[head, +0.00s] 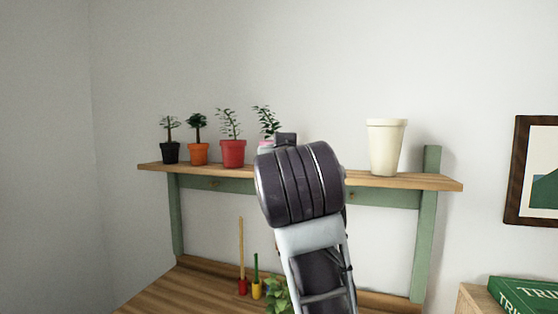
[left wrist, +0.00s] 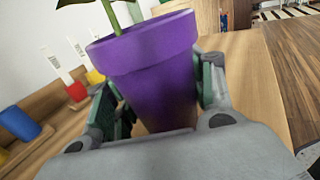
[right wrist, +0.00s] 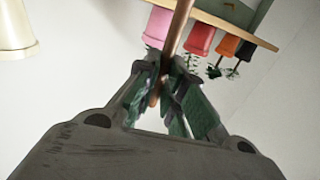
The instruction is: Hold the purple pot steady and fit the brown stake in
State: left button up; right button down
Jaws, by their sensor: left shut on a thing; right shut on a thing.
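The purple pot (left wrist: 145,65) fills the middle of the left wrist view, with a green plant (left wrist: 105,8) partly visible above its rim. My left gripper (left wrist: 160,95) is shut on the pot, with a finger on each side of it. The brown stake (right wrist: 178,35) shows in the right wrist view as a thin rod. My right gripper (right wrist: 165,85) is shut on the stake near one end. In the head view an arm of mine stands in front of the shelf. The purple pot and the stake cannot be made out there.
A wooden shelf (head: 400,181) holds small potted plants, including a red pot (head: 232,153), and a cream pot (head: 386,148). Below, red (head: 242,287) and yellow (head: 257,291) holders with upright sticks stand on the wooden table (head: 165,298). A green book (head: 525,293) lies at right.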

notch_tip(320, 180, up, 9)
jog(key=shift+f, duration=0.15)
dwell(5.9)
pick_arm(q)
jog(key=o, duration=1.3)
jog(key=shift+v, duration=6)
